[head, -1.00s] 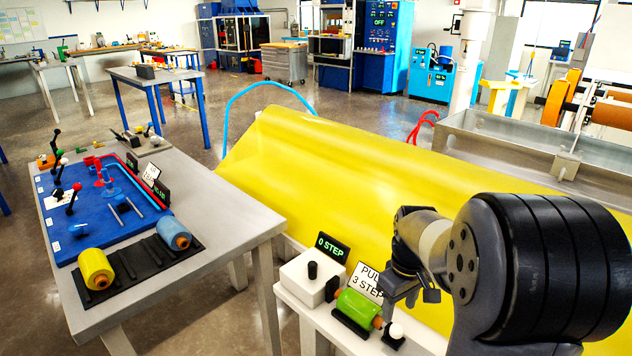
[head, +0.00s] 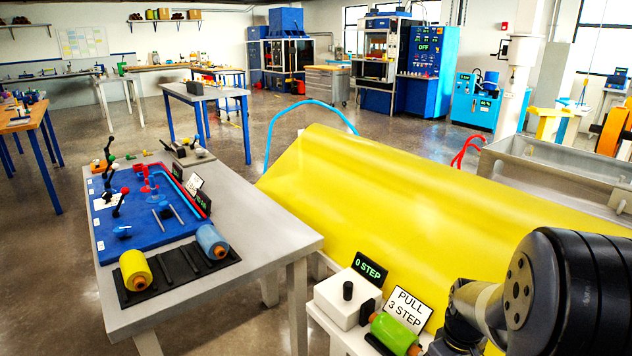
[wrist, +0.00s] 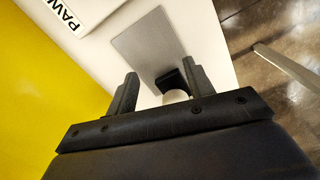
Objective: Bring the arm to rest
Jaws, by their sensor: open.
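My gripper (wrist: 158,92) shows in the wrist view with its two dark fingers apart and nothing between them. Below it are a white stand top, a grey plate (wrist: 148,45) and a small black block (wrist: 170,82) with a white rounded thing by it, partly hidden by the gripper. In the head view my arm fills the lower right corner, and the gripper's fingers are out of sight there. A green roll (head: 394,332) lies left of my arm on the white stand, its right end near the arm.
A white box with a black knob (head: 347,291), a "0 STEP" display (head: 370,268) and a "PULL 3 STEP" sign (head: 408,308) share the stand. A large yellow sheet (head: 400,190) slopes behind. A grey table (head: 270,240) with a blue board (head: 150,215) stands left.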

